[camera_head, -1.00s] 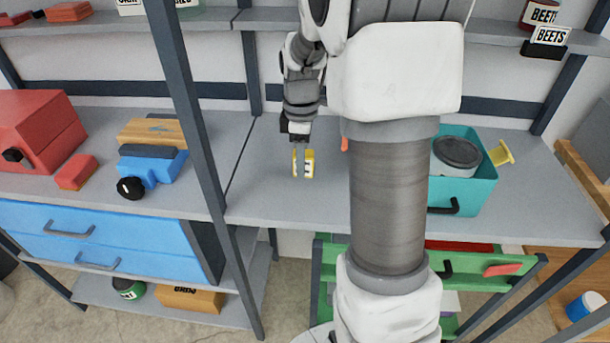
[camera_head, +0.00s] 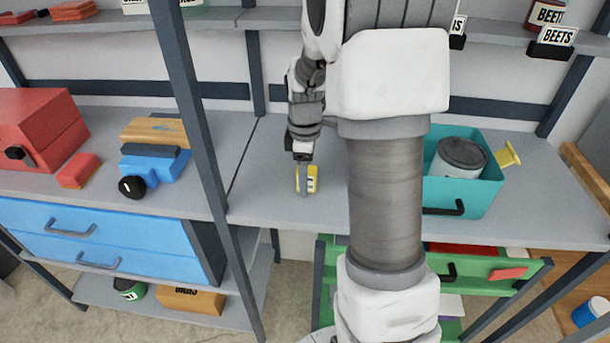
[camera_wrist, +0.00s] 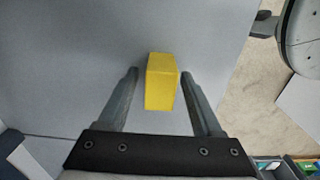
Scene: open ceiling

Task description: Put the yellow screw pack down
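In the wrist view the pack (camera_wrist: 161,82) stands between the two fingers of my gripper (camera_wrist: 159,74). A gap shows between the pack and the left finger; the right finger is very close to it, and I cannot tell if they touch. My gripper (camera_head: 307,182) points down at the shelf and is open around the pack. The pack's underside is hidden.
Left of a dark upright post (camera_head: 188,100) are a red box (camera_head: 40,125), a blue item (camera_head: 155,168) and a wooden block (camera_head: 152,131). A teal bin (camera_head: 480,195) holding a can (camera_head: 460,157) stands right of my arm. The shelf around the pack is clear.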

